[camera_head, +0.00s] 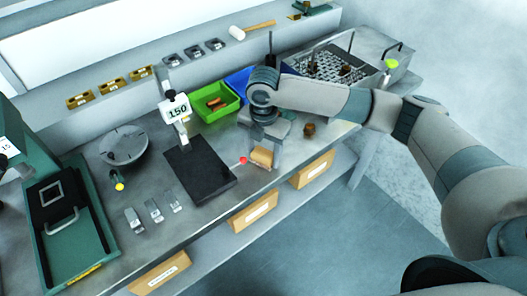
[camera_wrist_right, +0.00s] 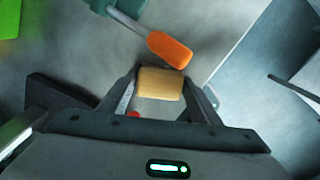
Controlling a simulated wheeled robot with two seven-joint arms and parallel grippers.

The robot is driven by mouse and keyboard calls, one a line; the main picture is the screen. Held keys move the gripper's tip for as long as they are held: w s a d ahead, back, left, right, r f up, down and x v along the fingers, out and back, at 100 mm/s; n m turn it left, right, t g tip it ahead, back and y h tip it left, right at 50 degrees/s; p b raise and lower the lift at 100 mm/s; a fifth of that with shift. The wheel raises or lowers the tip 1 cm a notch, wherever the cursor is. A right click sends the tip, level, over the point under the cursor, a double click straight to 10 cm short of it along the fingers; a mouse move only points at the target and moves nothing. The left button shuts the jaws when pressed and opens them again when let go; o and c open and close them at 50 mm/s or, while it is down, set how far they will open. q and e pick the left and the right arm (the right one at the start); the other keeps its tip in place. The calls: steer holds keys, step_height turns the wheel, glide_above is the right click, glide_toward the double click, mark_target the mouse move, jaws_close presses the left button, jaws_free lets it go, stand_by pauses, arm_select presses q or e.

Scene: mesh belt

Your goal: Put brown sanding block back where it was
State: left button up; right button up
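A light tan-brown block (camera_head: 262,157) is between the fingers of my right gripper (camera_head: 264,153), close to the bench's front edge. In the right wrist view the same block (camera_wrist_right: 160,83) fills the gap between the two fingertips, and the gripper looks shut on it. Whether the block touches the bench is hard to tell. My left gripper is in neither view.
A red knob (camera_head: 243,160) is just left of the held block. An orange handle (camera_wrist_right: 170,50) lies just beyond it. A black plate (camera_head: 200,170) and green bin (camera_head: 214,103) stand left. A mesh belt (camera_head: 330,66) with several brown pieces is at back right.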

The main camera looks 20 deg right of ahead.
mark_target(264, 153)
steer(key=shift+o, duration=1.1)
steer(key=shift+r, duration=0.1)
step_height(264, 153, up, 12)
steer(key=b, duration=0.3)
